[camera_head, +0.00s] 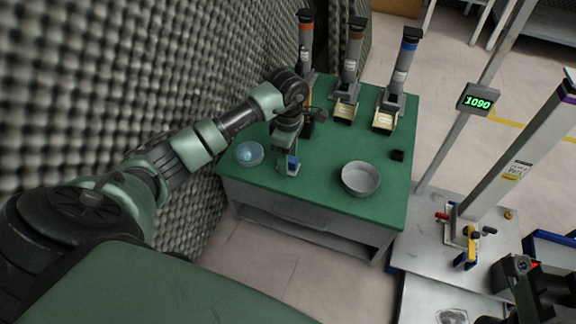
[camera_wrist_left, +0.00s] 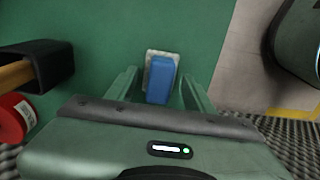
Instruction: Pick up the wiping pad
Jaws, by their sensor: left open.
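The wiping pad, a blue block on a pale speckled base, shows in the left wrist view (camera_wrist_left: 161,77) and in the head view (camera_head: 292,163). It lies on the green table top near its front edge. My left gripper (camera_head: 287,160) points down over the pad. In the left wrist view, its open fingers (camera_wrist_left: 160,90) stand on either side of the pad's near part. I cannot tell whether they touch it. The gripper partly hides the pad in the head view. A dark and green part at the lower right may belong to my right arm; its jaws cannot be made out.
On the green table (camera_head: 320,205), a shallow dish (camera_head: 249,153) stands left of the pad and a grey bowl (camera_head: 360,179) right. Several upright dispensers (camera_head: 394,85) line the back. A foam wall (camera_head: 130,80) borders the left.

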